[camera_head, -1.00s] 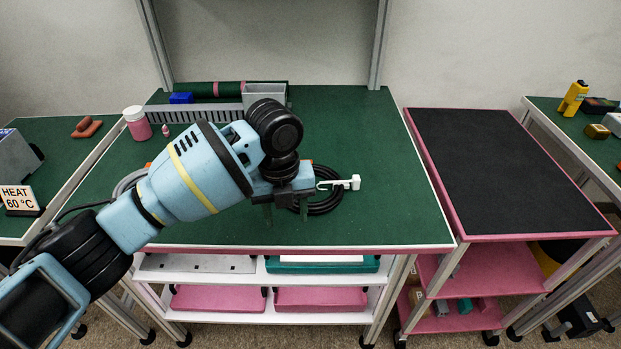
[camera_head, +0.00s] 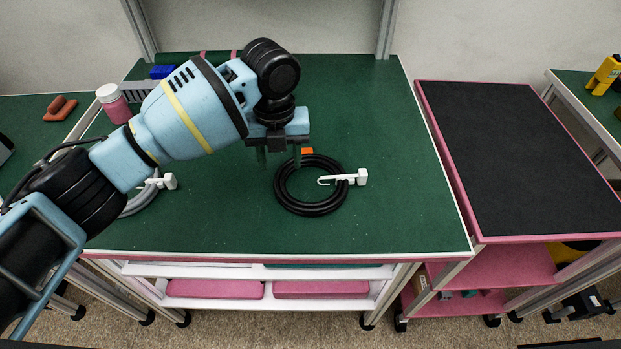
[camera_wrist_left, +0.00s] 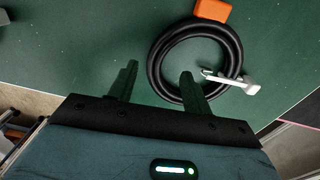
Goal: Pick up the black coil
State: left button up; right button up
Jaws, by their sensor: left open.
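The black coil (camera_head: 283,191) lies flat on the green tabletop, with a white clip or tag (camera_head: 350,177) across its right side. An orange piece (camera_head: 307,151) sits at its far edge. My left gripper (camera_head: 279,157) is open and empty, above the table at the coil's far left side. In the left wrist view the coil (camera_wrist_left: 160,50) lies beyond the right fingertip, and the gripper (camera_wrist_left: 158,75) has its fingers spread. The right fingertip overlaps the coil's near rim in that view; whether it touches cannot be told. My right gripper is not in view.
A grey coil (camera_head: 140,203) with a white tag lies at the left, partly behind my arm. A pink jar (camera_head: 115,105) with a white lid stands at the back left. A black-topped pink cart (camera_head: 520,150) stands to the right. The table's front and right are clear.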

aim_at(279, 179)
pick_arm(q)
jog(key=shift+s+a+f, duration=0.1)
jog(key=shift+a+f, duration=0.1)
jog(key=shift+f, duration=1.15)
jog(key=shift+s+a+f, duration=0.1)
jog(key=shift+a+f, duration=0.05)
jog(key=shift+f, duration=1.15)
grip_shut()
